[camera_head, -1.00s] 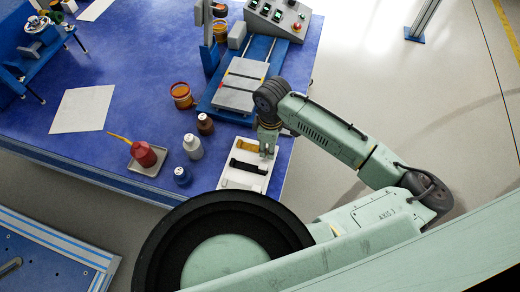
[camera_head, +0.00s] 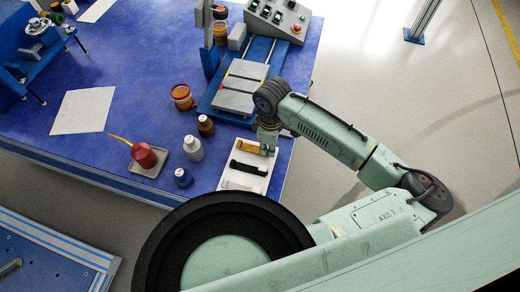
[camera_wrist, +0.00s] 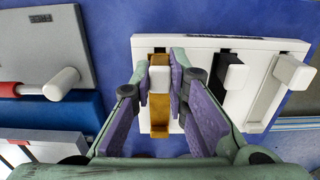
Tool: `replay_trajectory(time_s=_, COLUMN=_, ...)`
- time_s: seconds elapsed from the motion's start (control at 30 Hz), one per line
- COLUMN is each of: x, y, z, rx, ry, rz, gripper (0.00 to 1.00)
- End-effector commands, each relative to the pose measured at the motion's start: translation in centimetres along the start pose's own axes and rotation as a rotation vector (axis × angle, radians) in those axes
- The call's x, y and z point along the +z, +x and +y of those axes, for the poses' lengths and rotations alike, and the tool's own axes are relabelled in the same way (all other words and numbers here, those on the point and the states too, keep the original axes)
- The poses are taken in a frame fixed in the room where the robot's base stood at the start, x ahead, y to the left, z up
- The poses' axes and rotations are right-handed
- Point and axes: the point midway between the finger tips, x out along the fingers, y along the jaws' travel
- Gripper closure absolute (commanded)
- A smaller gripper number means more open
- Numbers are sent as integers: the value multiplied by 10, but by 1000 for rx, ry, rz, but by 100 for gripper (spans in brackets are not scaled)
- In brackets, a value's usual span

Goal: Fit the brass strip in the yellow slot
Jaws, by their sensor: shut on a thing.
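The brass strip (camera_head: 247,145) lies at the far end of a white tray (camera_head: 243,177) on the blue table. In the wrist view, the brass strip (camera_wrist: 159,118) carries a white block on top and lies along the tray's left part. My gripper (camera_wrist: 160,75) has its purple-padded fingers on both sides of that block and is shut on it. In the head view my gripper (camera_head: 267,148) is over the tray's right edge, partly hidden by my arm. I cannot clearly make out the yellow slot.
A black strip (camera_head: 248,167) and a pale strip lie in the same tray. A blue fixture with a grey plate (camera_head: 239,92) stands beyond it. Bottles (camera_head: 193,147) and a red container (camera_head: 144,155) stand left of the tray. A control box (camera_head: 278,18) is at the back.

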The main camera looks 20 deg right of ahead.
Motion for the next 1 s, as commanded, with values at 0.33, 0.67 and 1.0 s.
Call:
replay_trajectory(time_s=0.33, x=0, y=-14, z=0, rx=0, ry=0, rz=1, gripper=100)
replay_trajectory(time_s=0.67, x=0, y=-18, z=0, rx=0, ry=0, rz=0, gripper=100)
replay_trajectory(time_s=1.0, x=0, y=-28, z=0, rx=0, ry=0, rz=0, gripper=100)
